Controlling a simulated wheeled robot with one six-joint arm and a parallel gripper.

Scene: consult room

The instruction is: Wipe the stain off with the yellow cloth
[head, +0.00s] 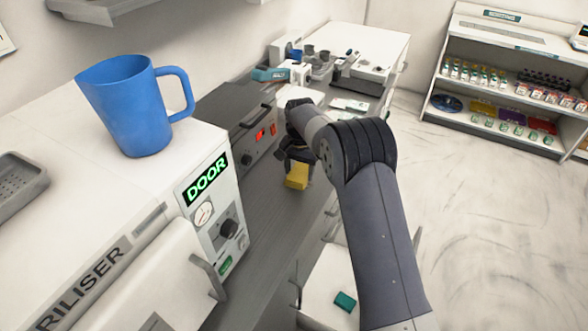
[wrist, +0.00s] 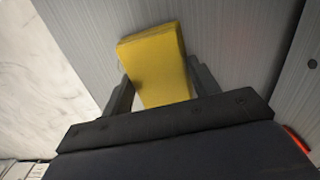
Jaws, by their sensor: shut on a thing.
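The yellow cloth (head: 298,176) is a folded block at my gripper (head: 299,160), above or on the grey counter (head: 262,212) in the head view. In the wrist view the cloth (wrist: 157,62) sits between the two fingers of my gripper (wrist: 160,85), which is shut on it. I cannot tell whether the cloth touches the counter. No stain can be made out in either view; my arm and the cloth hide part of the counter.
A steriliser (head: 120,205) with a blue jug (head: 130,108) on top stands at the left. A grey device with red lights (head: 243,130) stands beside my gripper at the wall side. A teal item (head: 345,301) lies on a lower white surface. A stocked shelf (head: 505,85) stands at the right.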

